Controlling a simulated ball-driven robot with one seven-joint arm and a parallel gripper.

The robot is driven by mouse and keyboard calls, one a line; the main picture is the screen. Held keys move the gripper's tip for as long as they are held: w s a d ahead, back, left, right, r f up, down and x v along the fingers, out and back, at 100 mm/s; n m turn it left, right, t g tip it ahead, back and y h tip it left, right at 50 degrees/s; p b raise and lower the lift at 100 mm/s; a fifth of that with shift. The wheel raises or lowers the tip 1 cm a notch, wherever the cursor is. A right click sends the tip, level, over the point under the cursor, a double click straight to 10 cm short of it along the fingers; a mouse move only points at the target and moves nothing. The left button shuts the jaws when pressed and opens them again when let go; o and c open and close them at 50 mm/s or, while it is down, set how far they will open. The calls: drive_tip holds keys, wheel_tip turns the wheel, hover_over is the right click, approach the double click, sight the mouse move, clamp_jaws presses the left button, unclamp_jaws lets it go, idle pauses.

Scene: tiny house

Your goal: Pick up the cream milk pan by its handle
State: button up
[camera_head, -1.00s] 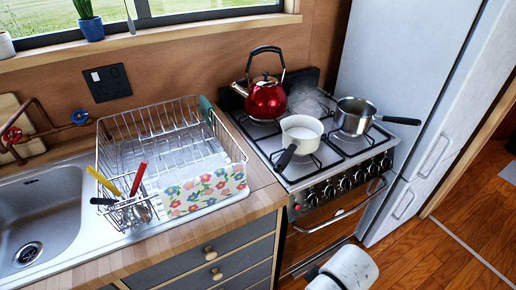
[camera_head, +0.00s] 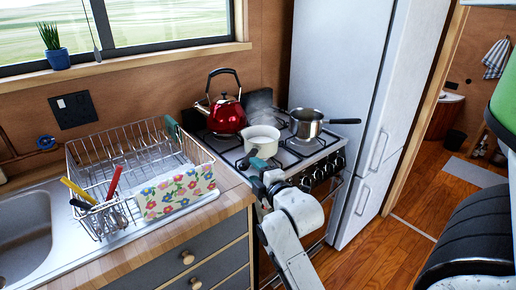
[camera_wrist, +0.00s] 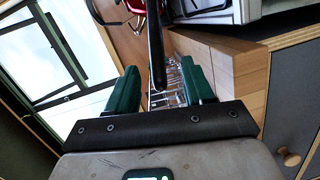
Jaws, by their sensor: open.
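The cream milk pan (camera_head: 263,139) sits on the front left burner of the stove. Its dark handle points toward the front left in the head view, partly hidden by my gripper. My gripper (camera_head: 262,168) is beside the handle, just in front of the pan. In the wrist view, my gripper (camera_wrist: 162,82) has its two green fingers apart. The dark handle (camera_wrist: 156,45) shows in line with the gap between them, near the fingertips. I cannot tell how deep it lies between them. The gripper holds nothing.
A red kettle (camera_head: 227,116) stands behind the pan, and a steel saucepan (camera_head: 306,123) stands to its right on the stove (camera_head: 290,155). A wire dish rack (camera_head: 120,160) with a flowered cloth (camera_head: 177,194) is on the left counter. The fridge (camera_head: 335,85) stands right of the stove.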

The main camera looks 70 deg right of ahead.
sight(247, 159)
drive_tip(key=shift+p+x, duration=0.4)
drive_tip(key=shift+x, duration=3.1)
drive_tip(key=shift+s+d+r, duration=0.1)
drive_tip(key=shift+s, duration=0.05)
clamp_jaws()
drive_tip(key=shift+r, duration=0.1)
